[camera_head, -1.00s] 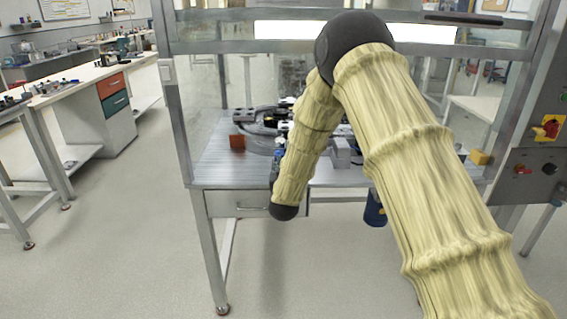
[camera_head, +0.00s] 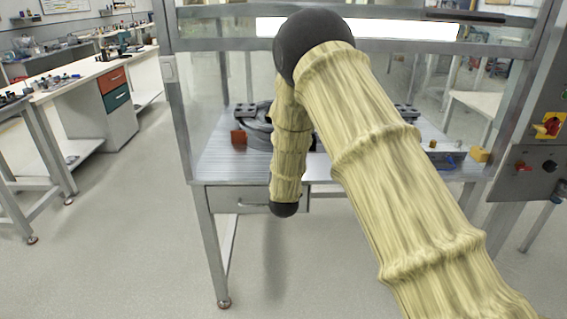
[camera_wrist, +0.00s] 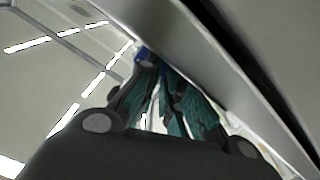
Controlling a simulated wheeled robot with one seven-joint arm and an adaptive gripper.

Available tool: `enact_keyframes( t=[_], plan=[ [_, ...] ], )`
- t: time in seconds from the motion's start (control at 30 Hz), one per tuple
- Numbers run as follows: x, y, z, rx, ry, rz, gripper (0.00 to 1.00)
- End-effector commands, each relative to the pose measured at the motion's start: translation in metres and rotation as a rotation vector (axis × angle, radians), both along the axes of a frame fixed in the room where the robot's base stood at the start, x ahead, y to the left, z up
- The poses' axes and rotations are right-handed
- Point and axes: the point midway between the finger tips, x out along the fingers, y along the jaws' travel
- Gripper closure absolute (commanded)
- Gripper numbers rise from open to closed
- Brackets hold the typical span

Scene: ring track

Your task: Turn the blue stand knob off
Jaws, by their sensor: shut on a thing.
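My gripper (camera_wrist: 162,74) shows in the wrist view with its two teal-padded fingers brought together at the tips. A small blue part (camera_wrist: 146,54) shows at the fingertips and looks like the blue knob; most of it is hidden by the fingers. In the head view my arm hides the gripper and the knob. My forearm hangs in front of the table's drawer.
A control panel (camera_head: 535,172) stands at right. In the wrist view a grey beam (camera_wrist: 215,60) runs close beside the fingers. Floor at left is clear.

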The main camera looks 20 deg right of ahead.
Motion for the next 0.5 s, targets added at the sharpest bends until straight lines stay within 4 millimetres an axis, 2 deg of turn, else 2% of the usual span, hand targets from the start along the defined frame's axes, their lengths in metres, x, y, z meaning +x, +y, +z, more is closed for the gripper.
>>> enact_keyframes(
  t=[0.03, 0.1, 0.17, 0.5],
  plan=[
    [0.0003, 0.0001, 0.0009, 0.0, -0.002, 0.001, 1.0],
    [0.0004, 0.0, 0.0009, 0.0, -0.002, 0.001, 0.83],
    [0.0003, 0.0, 0.0009, 0.001, -0.001, 0.0, 0.72],
    [-0.0008, 0.0001, 0.0003, 0.001, 0.0, 0.0, 0.71]
  ],
)
